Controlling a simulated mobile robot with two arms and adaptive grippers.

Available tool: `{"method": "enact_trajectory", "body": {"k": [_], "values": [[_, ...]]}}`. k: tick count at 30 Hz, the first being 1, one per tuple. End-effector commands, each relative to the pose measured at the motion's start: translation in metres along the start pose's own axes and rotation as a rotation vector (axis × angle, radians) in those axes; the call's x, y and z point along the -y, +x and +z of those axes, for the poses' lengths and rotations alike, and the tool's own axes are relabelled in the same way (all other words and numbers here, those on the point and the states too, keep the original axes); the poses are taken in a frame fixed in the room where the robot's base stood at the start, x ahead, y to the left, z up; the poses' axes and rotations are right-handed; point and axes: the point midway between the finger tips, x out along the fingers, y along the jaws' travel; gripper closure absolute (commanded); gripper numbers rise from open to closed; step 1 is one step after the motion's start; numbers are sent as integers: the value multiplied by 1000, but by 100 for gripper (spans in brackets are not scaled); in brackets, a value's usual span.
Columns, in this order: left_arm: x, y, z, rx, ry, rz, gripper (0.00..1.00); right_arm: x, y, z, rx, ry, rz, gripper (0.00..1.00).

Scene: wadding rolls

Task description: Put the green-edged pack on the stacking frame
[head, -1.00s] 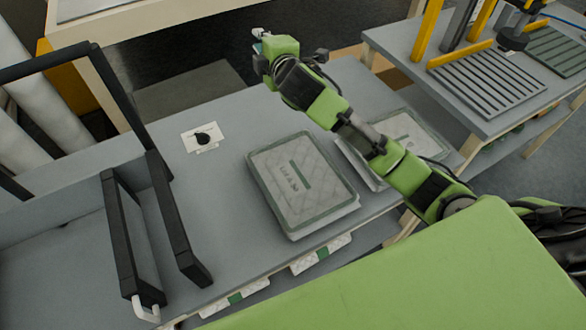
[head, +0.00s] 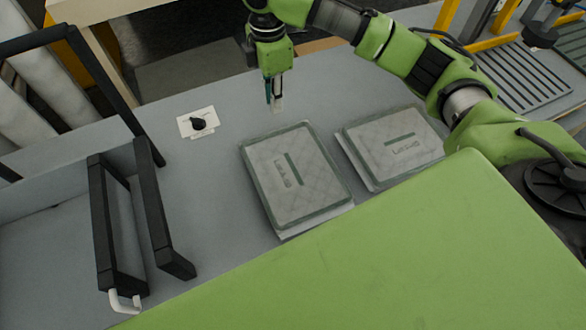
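Two flat, quilted packs in clear wrap lie on the grey table. The left pack (head: 297,178) and the right pack (head: 395,146) both have grey-green edges and a dark green stripe, so I cannot tell them apart by edge colour. My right gripper (head: 275,106) points down just beyond the far edge of the left pack, apart from it. Its fingers are seen nearly edge-on, so their opening is unclear. A ribbed grey base with yellow posts (head: 522,82), possibly the stacking frame, stands at the right, partly hidden by my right arm. My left gripper is out of view.
A black-barred frame (head: 150,205) with a white handle (head: 122,302) stands at the left of the table. A white plate with a black knob (head: 198,123) lies between it and the packs. White rolls (head: 55,70) stand at the far left.

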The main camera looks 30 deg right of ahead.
Motion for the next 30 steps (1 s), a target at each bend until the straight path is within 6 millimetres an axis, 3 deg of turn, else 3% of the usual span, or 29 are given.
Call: {"method": "enact_trajectory", "body": {"k": [7,14,24,30], "values": [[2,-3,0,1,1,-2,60,0,48,0,0,2,-1,83],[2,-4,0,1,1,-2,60,-1,65,0,0,1,1,83],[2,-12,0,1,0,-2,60,-4,109,-4,0,1,3,83],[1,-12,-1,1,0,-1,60,-4,114,-4,0,0,4,83]]}}
